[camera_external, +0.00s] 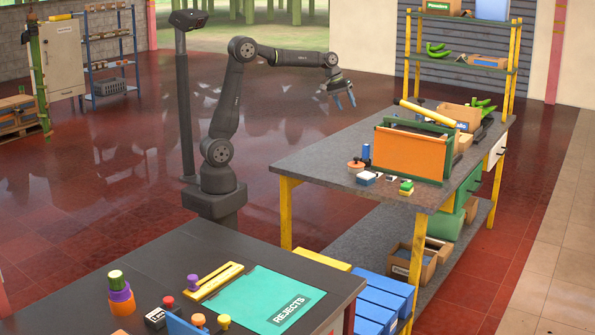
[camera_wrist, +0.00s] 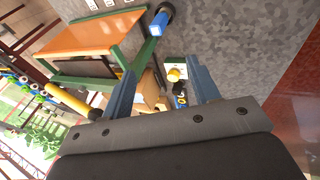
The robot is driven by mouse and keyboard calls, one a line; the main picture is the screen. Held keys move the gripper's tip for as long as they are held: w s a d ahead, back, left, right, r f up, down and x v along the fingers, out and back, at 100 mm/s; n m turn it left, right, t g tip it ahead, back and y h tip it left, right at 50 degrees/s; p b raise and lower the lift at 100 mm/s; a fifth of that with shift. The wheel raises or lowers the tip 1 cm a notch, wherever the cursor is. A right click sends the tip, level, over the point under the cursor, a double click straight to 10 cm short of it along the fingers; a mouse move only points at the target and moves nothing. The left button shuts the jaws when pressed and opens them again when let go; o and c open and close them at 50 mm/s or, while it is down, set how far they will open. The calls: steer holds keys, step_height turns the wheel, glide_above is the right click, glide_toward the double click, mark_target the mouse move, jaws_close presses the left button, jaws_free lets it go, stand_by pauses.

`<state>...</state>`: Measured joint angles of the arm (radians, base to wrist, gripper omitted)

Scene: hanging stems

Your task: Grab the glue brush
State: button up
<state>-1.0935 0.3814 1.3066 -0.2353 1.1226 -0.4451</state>
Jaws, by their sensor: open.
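My gripper (camera_external: 345,101) is open and empty, raised in the air beyond the left back edge of the grey workbench. Its two blue fingers stand apart in the wrist view (camera_wrist: 163,68). I cannot pick out the glue brush for certain. A low orange pot (camera_external: 355,165) sits near the left end of the bench, and its details are too small to read. A blue cylinder (camera_external: 366,152) stands beside it. A blue cylinder with a pale end also shows at the top of the wrist view (camera_wrist: 161,20). My gripper touches none of these.
An orange panel in a green frame (camera_external: 408,152) stands upright on the workbench (camera_external: 320,170). Small blocks (camera_external: 406,188) lie in front of it. Cardboard boxes (camera_external: 458,115) and a yellow roll (camera_external: 417,112) are behind. A dark table with a green REJECTS mat (camera_external: 250,298) is in the foreground.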

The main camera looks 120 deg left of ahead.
steer(key=m+t+h, duration=0.2)
steer(key=m+t, duration=0.8)
steer(key=m, duration=0.8)
glide_toward(366, 150)
steer(key=w, duration=0.1)
steer(key=w+a+f, duration=0.1)
steer(key=w+f, duration=0.1)
steer(key=shift+w+a, duration=0.2)
steer(key=shift+a, duration=0.15)
steer(key=shift+g, duration=0.3)
steer(key=shift+x, duration=2.75)
steer(key=shift+d+r, duration=0.1)
steer(key=shift+r, duration=0.05)
steer(key=c, duration=1.1)
